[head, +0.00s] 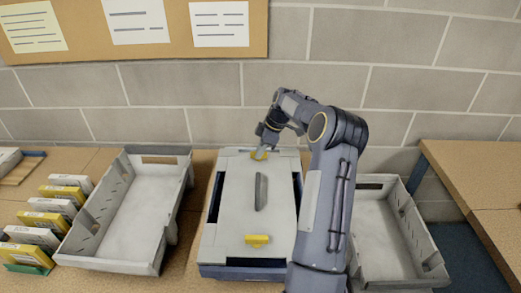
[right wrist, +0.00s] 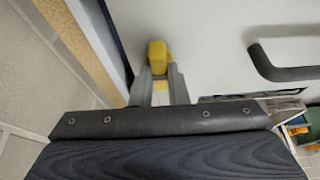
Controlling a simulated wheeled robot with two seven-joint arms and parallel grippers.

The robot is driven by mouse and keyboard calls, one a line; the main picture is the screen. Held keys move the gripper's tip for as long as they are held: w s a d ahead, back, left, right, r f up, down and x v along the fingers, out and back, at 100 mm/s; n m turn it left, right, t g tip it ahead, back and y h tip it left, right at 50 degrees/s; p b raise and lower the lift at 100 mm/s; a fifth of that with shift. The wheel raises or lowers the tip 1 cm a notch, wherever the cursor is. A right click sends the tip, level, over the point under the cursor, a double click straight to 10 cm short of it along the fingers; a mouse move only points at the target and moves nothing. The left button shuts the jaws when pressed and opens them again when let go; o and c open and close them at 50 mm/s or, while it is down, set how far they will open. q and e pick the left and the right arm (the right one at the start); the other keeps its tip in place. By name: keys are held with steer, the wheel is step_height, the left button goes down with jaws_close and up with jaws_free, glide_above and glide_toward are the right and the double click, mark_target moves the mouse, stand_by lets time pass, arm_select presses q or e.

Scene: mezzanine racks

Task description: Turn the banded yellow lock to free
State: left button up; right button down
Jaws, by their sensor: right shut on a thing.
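A grey-white case lid (head: 227,215) carries two yellow locks, one at its far end and one at its near end. My right gripper (head: 262,149) reaches down to the far yellow lock (head: 259,155) and is shut on it. In the right wrist view the far lock (right wrist: 158,52) sits between the fingertips, which partly hide it. The near yellow lock (head: 257,240) lies crosswise on the lid, apart from the gripper. I cannot make out a band on either lock. My left gripper is not in view.
A dark handle (head: 261,192) stands up mid-lid between the locks. Grey trays stand left (head: 115,263) and right (head: 432,264) of the case. Several yellow and white boxes (head: 45,220) line the bench at far left. A block wall (head: 210,85) rises behind.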

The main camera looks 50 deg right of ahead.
stand_by(0.3)
steer(key=c, duration=1.4)
jaws_free()
steer(key=v, duration=0.7)
steer(key=shift+d+r+b, duration=0.15)
steer(key=shift+r+b, duration=0.2)
steer(key=shift+b, duration=0.1)
steer(key=shift+s, duration=0.1)
